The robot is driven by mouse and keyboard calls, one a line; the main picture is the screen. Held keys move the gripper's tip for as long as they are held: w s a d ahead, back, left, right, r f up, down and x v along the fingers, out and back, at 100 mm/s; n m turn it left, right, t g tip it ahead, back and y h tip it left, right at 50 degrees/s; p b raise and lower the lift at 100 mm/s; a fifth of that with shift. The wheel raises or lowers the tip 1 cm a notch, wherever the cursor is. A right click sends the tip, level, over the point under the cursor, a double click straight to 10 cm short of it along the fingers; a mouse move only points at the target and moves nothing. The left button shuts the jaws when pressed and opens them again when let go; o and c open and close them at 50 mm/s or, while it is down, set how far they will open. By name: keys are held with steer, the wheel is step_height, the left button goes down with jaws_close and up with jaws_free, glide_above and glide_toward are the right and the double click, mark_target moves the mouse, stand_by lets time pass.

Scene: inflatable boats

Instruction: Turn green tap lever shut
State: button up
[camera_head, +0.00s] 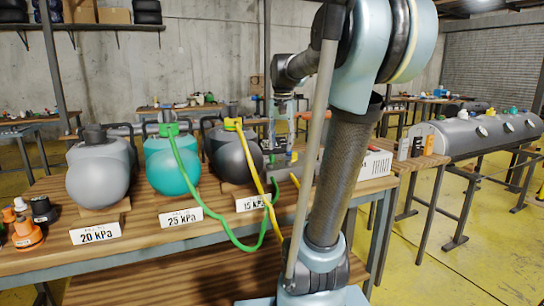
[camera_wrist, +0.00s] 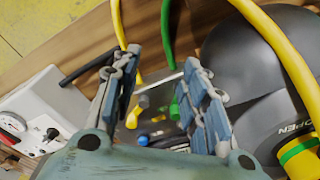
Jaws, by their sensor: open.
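My gripper (camera_head: 281,140) is over the table, just right of the black tank (camera_head: 233,155). In the wrist view my gripper (camera_wrist: 161,60) is open, with its two blue-grey fingers apart and nothing held. Between and below them is a small grey fitting with a green piece (camera_wrist: 175,111) and a yellow piece (camera_wrist: 133,117). The green piece looks like the green tap lever, but its angle is hard to tell. The green hose (camera_wrist: 167,35) comes down to this fitting beside the yellow hose (camera_wrist: 120,25).
The grey tank (camera_head: 98,175) and teal tank (camera_head: 172,168) stand left on the wooden table (camera_head: 150,235). The green hose (camera_head: 205,195) and yellow hose (camera_head: 262,180) loop over its front edge. A white box (camera_head: 375,163) is at the right.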

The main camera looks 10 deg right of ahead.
step_height(320, 180, up, 8)
steer(key=m, duration=0.2)
glide_above(271, 160)
steer(key=w, duration=0.1)
steer(key=shift+g, duration=0.4)
steer(key=f, duration=1.7)
steer(key=shift+d+f, duration=0.1)
steer(key=shift+d, duration=0.2)
